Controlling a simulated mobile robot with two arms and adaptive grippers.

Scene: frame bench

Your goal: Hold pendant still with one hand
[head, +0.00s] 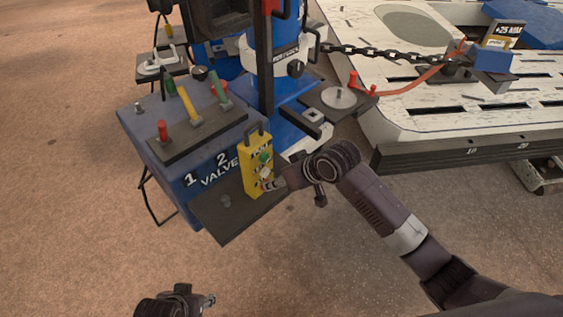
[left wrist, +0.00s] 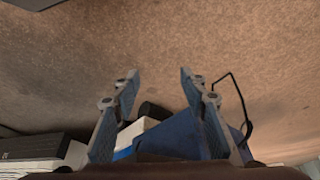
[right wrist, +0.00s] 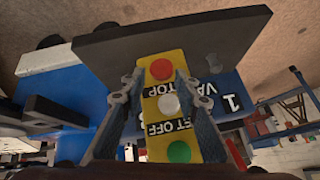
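In the right wrist view the pendant (right wrist: 168,122) shows red, white and green buttons. My right gripper (head: 268,185) is at its lower part, and one finger lies along each side, seemingly touching. My left gripper (head: 205,301) is low in the head view, away from the pendant. Its fingers (left wrist: 158,72) are apart and empty.
The blue console (head: 150,140) carries red, yellow and green levers. The dark shelf (head: 225,220) juts out in front. A blue post (head: 264,45) stands behind, with a chain (head: 370,50) to the white frame bench (head: 410,90). The floor at front left is clear.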

